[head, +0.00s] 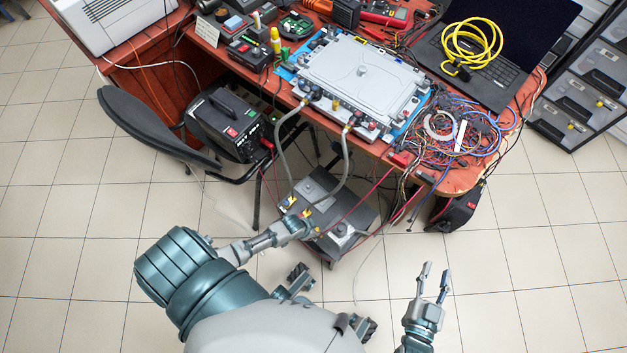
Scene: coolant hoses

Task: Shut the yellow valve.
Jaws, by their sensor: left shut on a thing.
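A grey box unit (338,232) stands on the floor under the front of the table. Two yellow valve handles show at its left side: one (290,201) at a hose end, the other (307,212) right at my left fingertips. My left gripper (303,222) is shut on this nearer yellow valve; its fingers partly cover the handle, so its exact angle is hard to tell. Two grey hoses (347,160) run from the box area up to fittings on the flat grey unit (361,72) on the table. My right gripper (434,282) is open and empty above the floor at the right.
The red-brown table (462,180) holds a laptop (490,55), a coiled yellow cable (472,42) and tangled wires (455,130). A black chair (150,125) and a black power unit (225,123) stand left of the box. Red cables hang near the box. The tiled floor at right is clear.

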